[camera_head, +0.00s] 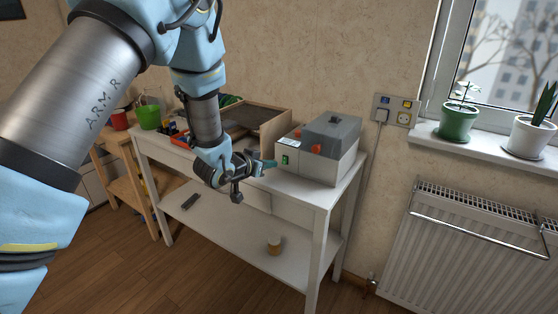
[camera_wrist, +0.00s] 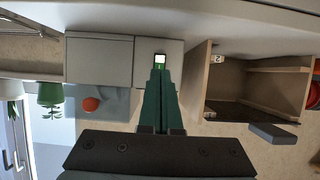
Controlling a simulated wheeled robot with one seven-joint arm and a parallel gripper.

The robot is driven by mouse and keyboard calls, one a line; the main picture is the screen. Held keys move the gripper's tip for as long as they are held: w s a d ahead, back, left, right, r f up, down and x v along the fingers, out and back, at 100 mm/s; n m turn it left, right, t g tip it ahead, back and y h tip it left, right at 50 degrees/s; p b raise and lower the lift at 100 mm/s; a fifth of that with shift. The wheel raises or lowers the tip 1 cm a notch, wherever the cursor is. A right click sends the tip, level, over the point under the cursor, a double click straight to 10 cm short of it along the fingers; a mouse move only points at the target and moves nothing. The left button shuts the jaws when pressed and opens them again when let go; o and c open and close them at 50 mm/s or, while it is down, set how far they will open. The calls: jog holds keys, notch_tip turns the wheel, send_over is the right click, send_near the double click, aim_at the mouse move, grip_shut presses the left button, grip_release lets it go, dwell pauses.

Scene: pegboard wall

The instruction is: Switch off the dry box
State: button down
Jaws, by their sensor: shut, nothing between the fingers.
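The dry box (camera_head: 320,150) stands at the right end of the white table. It has a pale body, a grey lid (camera_head: 333,131) and orange knobs. A small green switch (camera_head: 285,159) sits on the left part of its front. In the wrist view the box body (camera_wrist: 97,65) lies left of centre, and the switch (camera_wrist: 160,58) shows a white face with green around it. My gripper (camera_head: 271,164) is shut and empty, its green fingertips just in front of the switch. In the wrist view the fingertips (camera_wrist: 159,72) lie right at the switch; whether they touch I cannot tell.
A wooden tray (camera_head: 275,131) stands left of the box on the white table (camera_head: 315,192). A green pot (camera_head: 148,117) and a red one (camera_head: 119,121) are farther left. A wall socket (camera_head: 395,110), plants on the sill and a radiator (camera_head: 470,240) are to the right.

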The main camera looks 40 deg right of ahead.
aim_at(284, 163)
jog(key=p+x, duration=0.1)
jog(key=x, duration=0.4)
jog(key=shift+d+f, duration=0.2)
jog(key=shift+d, duration=0.15)
